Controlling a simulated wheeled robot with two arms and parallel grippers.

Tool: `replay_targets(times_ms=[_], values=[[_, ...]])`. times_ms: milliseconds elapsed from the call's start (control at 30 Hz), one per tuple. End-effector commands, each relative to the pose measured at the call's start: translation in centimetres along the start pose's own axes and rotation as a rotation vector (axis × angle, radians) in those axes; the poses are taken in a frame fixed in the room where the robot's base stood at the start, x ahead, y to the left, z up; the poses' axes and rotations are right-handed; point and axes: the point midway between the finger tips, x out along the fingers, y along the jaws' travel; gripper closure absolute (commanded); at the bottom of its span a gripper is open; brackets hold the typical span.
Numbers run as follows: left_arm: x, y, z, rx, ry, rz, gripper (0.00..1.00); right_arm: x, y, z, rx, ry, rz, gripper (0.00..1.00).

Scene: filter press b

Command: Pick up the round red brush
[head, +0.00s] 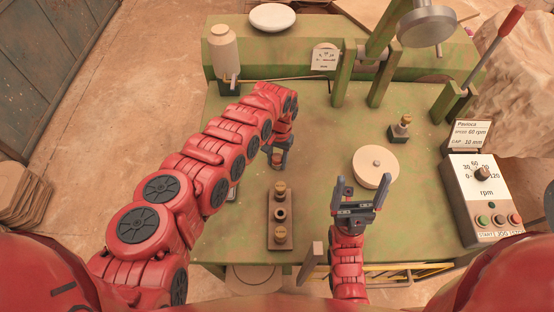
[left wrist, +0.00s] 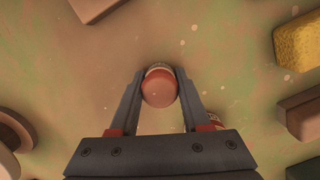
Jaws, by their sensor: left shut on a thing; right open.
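The round red brush (left wrist: 160,90) shows in the left wrist view as a small round red end with a pale band behind it. It sits between the fingertips of my left gripper (left wrist: 158,92), which is shut on it. In the head view my left gripper (head: 278,158) is over the left part of the green table, and the brush is too small and covered there to make out clearly. My right gripper (head: 360,207) is open and empty, at the front of the table near the white round disc (head: 376,164).
A brown block with brass fittings (head: 268,220) stands on the table in front of my left gripper. A small brass-topped piece (head: 400,130) is right of centre. A control box (head: 483,195) stands at the right edge, a bottle (head: 224,50) at the back left.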

Motion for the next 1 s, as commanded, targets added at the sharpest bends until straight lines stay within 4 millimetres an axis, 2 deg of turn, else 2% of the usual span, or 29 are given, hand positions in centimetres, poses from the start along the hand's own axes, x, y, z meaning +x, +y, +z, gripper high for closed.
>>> replay_targets(times_ms=[167, 700, 1000], values=[[-1.1, 0.0, 0.1, 0.000, -0.001, 0.003, 1.00, 0.1, 0.0, 0.0, 0.000, 0.000, 0.000, 0.10], [-8.6, -0.2, 1.2, -0.002, 0.003, -0.003, 1.00, -1.1, -0.1, 0.2, 0.000, 0.000, 0.000, 0.10], [-9.9, -0.1, 1.5, -0.001, 0.001, -0.001, 1.00, -1.3, -0.1, 0.2, 0.000, 0.000, 0.000, 0.10]])
